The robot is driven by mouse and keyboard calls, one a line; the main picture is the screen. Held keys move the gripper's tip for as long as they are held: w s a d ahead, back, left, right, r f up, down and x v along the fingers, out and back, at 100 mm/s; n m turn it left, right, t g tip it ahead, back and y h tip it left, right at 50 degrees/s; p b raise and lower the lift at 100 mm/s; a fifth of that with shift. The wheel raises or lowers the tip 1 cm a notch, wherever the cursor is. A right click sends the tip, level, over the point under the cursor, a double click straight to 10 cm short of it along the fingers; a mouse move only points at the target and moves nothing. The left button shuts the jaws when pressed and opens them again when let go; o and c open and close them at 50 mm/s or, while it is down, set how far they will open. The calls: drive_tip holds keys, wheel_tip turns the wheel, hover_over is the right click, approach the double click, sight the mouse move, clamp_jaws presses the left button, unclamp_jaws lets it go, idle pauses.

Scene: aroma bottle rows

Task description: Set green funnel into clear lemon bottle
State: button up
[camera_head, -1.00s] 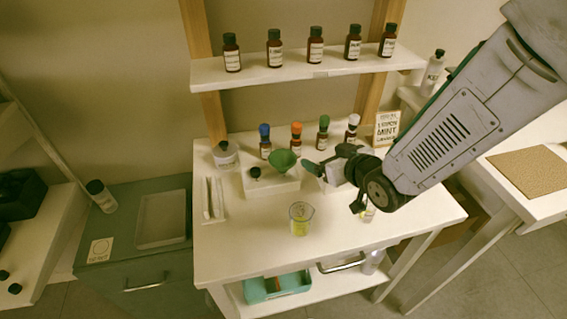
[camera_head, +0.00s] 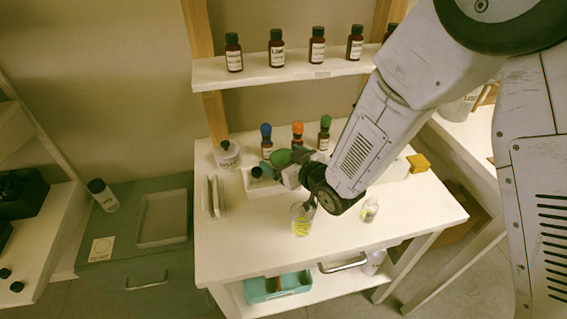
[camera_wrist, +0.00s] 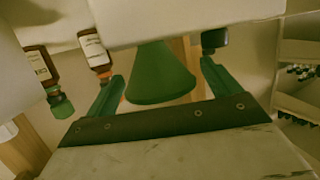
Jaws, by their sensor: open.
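The green funnel (camera_head: 282,158) sits on a white stand (camera_head: 262,188) on the white table, partly hidden behind my gripper (camera_head: 278,172). In the wrist view the funnel (camera_wrist: 160,76) is between the two green fingers of my gripper (camera_wrist: 161,78), with gaps at its sides. My gripper is open and not closed on it. A small clear bottle (camera_head: 370,210) stands on the table right of my wrist; its label is too small to read, so I cannot tell if it is the lemon one.
A clear beaker with yellow-green contents (camera_head: 301,221) stands on the table just below my wrist. Dropper bottles with blue (camera_head: 266,141), orange (camera_head: 297,134) and green (camera_head: 324,132) tops stand behind. Brown bottles line the shelf (camera_head: 290,77) above. The table front is mostly clear.

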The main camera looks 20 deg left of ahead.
drive_tip(key=c, duration=1)
drive_tip(key=shift+c, duration=0.2)
